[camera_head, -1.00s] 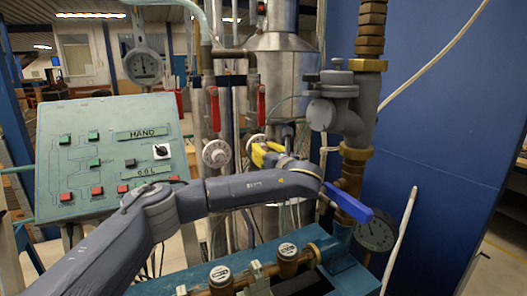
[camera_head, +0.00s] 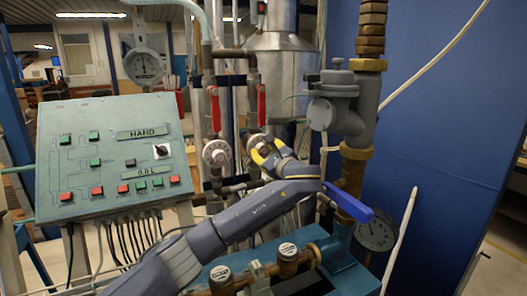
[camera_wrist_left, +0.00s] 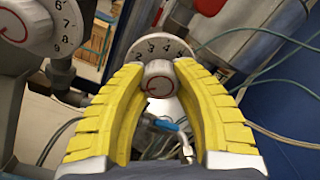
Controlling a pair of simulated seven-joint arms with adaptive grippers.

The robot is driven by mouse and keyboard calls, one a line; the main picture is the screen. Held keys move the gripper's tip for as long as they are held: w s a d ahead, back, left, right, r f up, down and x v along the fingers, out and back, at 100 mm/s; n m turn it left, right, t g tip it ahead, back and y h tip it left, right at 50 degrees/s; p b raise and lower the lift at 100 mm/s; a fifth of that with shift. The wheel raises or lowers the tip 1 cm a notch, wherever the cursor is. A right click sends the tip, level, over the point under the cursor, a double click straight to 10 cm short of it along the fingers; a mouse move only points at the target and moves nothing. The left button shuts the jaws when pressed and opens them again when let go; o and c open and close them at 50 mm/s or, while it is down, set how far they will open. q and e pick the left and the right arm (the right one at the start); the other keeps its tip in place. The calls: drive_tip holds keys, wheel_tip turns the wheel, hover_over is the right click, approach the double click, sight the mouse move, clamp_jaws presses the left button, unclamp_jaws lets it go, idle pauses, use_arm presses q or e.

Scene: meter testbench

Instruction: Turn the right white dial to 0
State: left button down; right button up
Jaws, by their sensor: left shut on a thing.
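The right white dial (camera_head: 257,143) is on the pipework at the centre of the head view, partly hidden by my left gripper (camera_head: 264,152). In the left wrist view the dial (camera_wrist_left: 152,47) shows numbers around its rim and a round knob (camera_wrist_left: 159,80) with a red mark. The yellow fingers of my left gripper (camera_wrist_left: 160,92) are on both sides of this knob, shut on it. The left white dial (camera_head: 216,153) sits beside it, and also shows at the top left of the wrist view (camera_wrist_left: 27,22). My right gripper is not in view.
A green control panel (camera_head: 110,150) with buttons stands at the left. Red valve handles (camera_head: 261,106) hang above the dials. A blue lever (camera_head: 348,202) and a gauge (camera_head: 376,234) are at the right, before a blue wall (camera_head: 440,120).

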use_arm(q)
drive_tip(key=shift+a+r, duration=0.1)
drive_tip(key=shift+r, duration=0.05)
idle(0.3)
drive_tip(key=c, duration=1.2)
unclamp_jaws()
drive_tip(key=o, duration=0.3)
